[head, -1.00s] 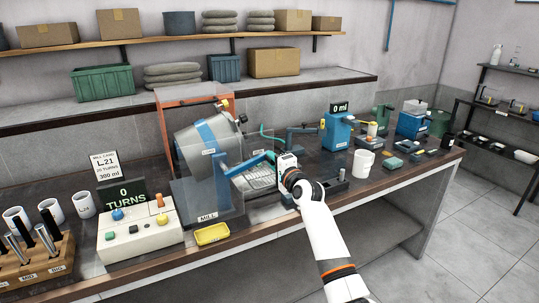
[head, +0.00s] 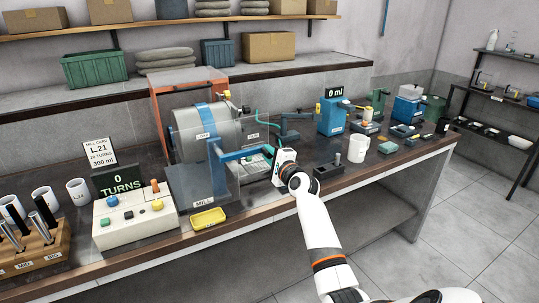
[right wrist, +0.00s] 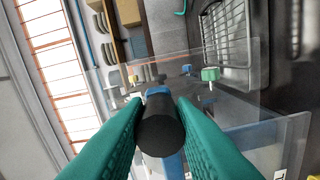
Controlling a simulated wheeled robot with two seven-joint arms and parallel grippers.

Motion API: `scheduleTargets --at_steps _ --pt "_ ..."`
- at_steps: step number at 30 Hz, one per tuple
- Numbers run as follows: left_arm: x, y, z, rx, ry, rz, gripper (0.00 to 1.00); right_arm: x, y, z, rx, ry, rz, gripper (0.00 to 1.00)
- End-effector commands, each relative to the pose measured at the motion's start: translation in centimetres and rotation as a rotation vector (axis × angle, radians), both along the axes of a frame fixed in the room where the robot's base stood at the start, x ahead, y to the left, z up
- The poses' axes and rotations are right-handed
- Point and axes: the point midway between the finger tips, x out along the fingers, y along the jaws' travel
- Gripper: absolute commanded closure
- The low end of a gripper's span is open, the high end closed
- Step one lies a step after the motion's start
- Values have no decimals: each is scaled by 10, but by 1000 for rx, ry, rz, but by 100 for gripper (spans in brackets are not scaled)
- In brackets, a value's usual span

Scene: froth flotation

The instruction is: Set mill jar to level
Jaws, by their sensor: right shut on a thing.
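The mill jar (head: 207,130) is a grey drum with a blue band. It lies about level in its stand (head: 196,190), which is labelled MILL, behind a clear guard. A blue lever (head: 243,154) reaches from the stand toward the right. My right gripper (head: 272,158) is at the lever's outer end. In the right wrist view its teal fingers (right wrist: 160,112) are shut on the lever's black handle (right wrist: 161,137), one on each side. The fingertips are partly hidden in the head view. My left gripper is not in view.
A control box (head: 136,220) with buttons and a display reading 0 TURNS (head: 120,182) stands left of the mill. A yellow tray (head: 208,218) lies in front. A white mug (head: 358,149) and a blue dispenser (head: 331,116) stand to the right.

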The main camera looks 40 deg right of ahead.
Motion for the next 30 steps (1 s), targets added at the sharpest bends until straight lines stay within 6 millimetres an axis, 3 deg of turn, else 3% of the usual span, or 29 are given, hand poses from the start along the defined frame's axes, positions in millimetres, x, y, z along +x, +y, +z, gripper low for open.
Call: scheduleTargets --at_steps 1,2,5,17,30 --pt "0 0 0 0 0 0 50 0 1 -2 2 5 1 100" --pt "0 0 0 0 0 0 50 0 1 -2 2 4 2 72" --pt "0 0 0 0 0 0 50 0 1 -2 2 2 2 55" --pt "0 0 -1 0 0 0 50 -7 2 -1 1 0 1 55" --pt "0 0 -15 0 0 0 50 -88 21 -4 -1 2 0 55"
